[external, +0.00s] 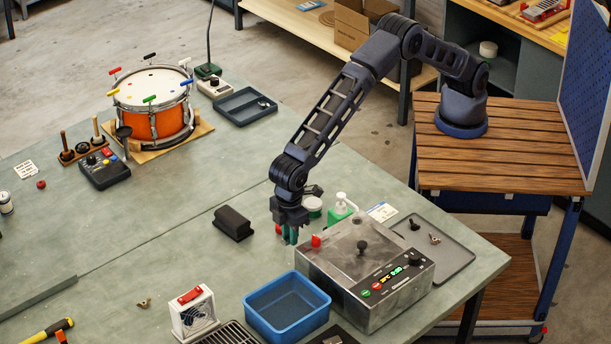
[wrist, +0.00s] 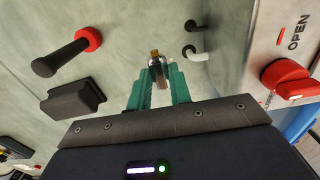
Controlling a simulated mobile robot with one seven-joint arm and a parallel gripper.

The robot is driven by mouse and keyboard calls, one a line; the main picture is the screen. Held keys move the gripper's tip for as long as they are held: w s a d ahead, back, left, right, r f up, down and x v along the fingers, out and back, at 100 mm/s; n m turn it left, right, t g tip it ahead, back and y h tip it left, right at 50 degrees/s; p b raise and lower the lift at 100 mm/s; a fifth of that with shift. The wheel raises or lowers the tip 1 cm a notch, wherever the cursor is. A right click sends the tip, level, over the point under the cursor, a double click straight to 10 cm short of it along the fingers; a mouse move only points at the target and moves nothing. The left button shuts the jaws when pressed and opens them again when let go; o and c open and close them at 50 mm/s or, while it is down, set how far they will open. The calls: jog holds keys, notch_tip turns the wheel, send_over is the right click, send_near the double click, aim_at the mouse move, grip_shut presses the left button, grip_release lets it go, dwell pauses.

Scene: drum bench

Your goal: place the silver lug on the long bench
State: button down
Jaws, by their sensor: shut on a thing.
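My gripper (external: 290,236) points down over the long green-topped bench (external: 185,255), just left of the grey machine. Its green fingers are shut on a small piece, seen between the fingertips in the wrist view (wrist: 156,72). The piece looks like the silver lug (wrist: 157,66), grey with a brass-coloured end; the fingers partly hide it. In the external view the fingers hide it. I cannot tell its exact height above the bench.
A grey machine (external: 350,262) with a red knob stands close to the right. A blue bin (external: 262,322) is in front, and a dark block (external: 233,222) lies to the left. A grey tray (external: 455,262) holds small parts. The bench's left middle is mostly clear.

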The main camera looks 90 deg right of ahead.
aim_at(290, 258)
jog(key=shift+f, duration=2.9)
jog(key=c, duration=1.3)
grip_release()
jog(key=shift+f, duration=0.15)
notch_tip(290, 258, up, 12)
jog(key=shift+r, duration=0.2)
